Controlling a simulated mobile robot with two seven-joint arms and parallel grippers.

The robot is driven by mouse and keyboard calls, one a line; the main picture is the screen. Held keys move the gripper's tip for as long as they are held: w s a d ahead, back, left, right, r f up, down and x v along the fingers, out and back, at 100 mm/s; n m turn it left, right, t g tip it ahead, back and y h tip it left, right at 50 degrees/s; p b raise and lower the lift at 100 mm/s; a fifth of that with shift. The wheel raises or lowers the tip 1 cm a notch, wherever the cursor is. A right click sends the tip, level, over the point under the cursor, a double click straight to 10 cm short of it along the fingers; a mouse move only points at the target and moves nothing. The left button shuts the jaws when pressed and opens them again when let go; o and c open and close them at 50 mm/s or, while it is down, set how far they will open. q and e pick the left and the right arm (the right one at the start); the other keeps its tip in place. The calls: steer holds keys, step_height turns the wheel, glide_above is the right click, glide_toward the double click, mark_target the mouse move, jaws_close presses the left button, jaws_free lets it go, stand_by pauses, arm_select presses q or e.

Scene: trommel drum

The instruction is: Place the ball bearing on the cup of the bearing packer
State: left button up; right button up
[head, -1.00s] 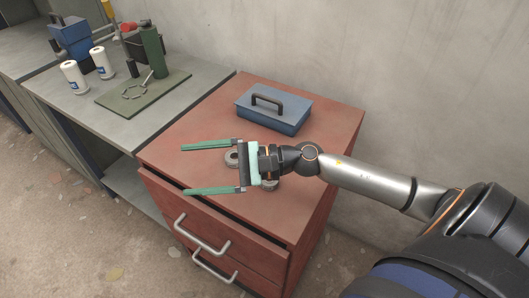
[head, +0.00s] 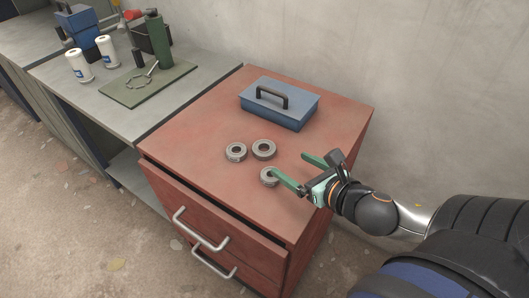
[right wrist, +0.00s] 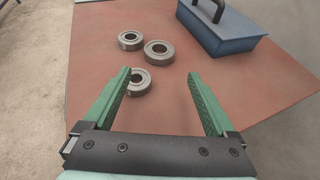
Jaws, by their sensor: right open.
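Three grey ring-shaped ball bearings lie flat on the red cabinet top: one at the left (head: 236,152), one at the back (head: 264,149) and one nearest my right gripper (head: 269,176). My right gripper (head: 290,163) is open and empty, with its green fingers pointing left. In the right wrist view the near bearing (right wrist: 139,84) shows beside the left finger, partly behind it; I cannot tell if they touch. A green upright cylinder (head: 155,38) stands at the back of a green board; I cannot tell whether it is the bearing packer, and no cup is clear. My left gripper is not in view.
A blue toolbox (head: 280,108) with a dark handle stands behind the bearings on the red cabinet (head: 200,120). On the grey workbench (head: 60,90) are the green board (head: 125,95), two white bottles (head: 80,67) and a blue box. A wall closes the back.

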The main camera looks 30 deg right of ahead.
mark_target(265, 148)
steer(key=b+x, duration=0.1)
steer(key=x, duration=0.3)
steer(key=shift+w+f+b, duration=0.25)
steer(key=shift+w+b, duration=0.05)
steer(key=shift+w, duration=0.3)
steer(key=shift+x, duration=2.2)
steer(key=shift+w+f, duration=0.15)
steer(key=shift+w, duration=0.4)
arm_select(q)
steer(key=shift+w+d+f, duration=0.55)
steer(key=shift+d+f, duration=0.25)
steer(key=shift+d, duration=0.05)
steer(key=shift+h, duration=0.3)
arm_select(e)
steer(key=c, duration=0.6)
jaws_close()
